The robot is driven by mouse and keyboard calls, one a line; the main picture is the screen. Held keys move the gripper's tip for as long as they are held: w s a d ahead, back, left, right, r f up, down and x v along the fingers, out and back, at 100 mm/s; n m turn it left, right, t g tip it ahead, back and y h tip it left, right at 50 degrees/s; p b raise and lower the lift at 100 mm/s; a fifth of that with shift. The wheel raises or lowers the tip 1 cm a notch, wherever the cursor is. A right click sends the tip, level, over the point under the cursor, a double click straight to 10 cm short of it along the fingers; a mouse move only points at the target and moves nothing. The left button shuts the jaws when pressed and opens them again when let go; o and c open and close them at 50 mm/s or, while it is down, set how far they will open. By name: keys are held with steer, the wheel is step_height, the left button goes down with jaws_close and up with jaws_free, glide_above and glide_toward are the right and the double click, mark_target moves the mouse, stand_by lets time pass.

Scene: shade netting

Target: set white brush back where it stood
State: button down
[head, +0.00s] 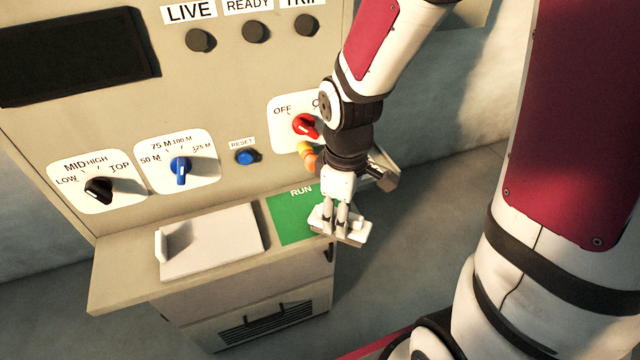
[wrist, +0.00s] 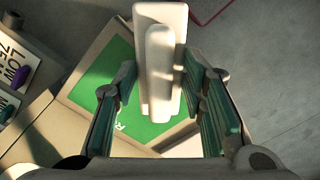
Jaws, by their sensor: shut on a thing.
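The white brush (head: 352,232) is a flat white block with a raised bar handle. My gripper (head: 341,212) is shut on its handle and points down over the right part of the shelf. In the wrist view the brush (wrist: 161,70) sits between my fingers (wrist: 158,88), over the edge of the green RUN area. The green RUN area (head: 287,218) lies on the shelf; the brush and gripper cover its right side. I cannot tell whether the brush touches the shelf or hangs just above it.
A white plate with a raised left lip (head: 212,245) lies on the shelf (head: 118,270), left of the green area. Behind stands a panel with a red knob (head: 306,125), blue knob (head: 181,168), black knob (head: 99,190) and blue reset button (head: 246,157). Floor is open to the right.

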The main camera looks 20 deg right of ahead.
steer(key=w, duration=0.5)
steer(key=shift+w, duration=0.15)
steer(key=w, duration=0.4)
steer(key=shift+s+f, duration=0.2)
steer(key=shift+f, duration=0.55)
steer(key=c, duration=1)
jaws_free()
steer(key=shift+f, duration=0.15)
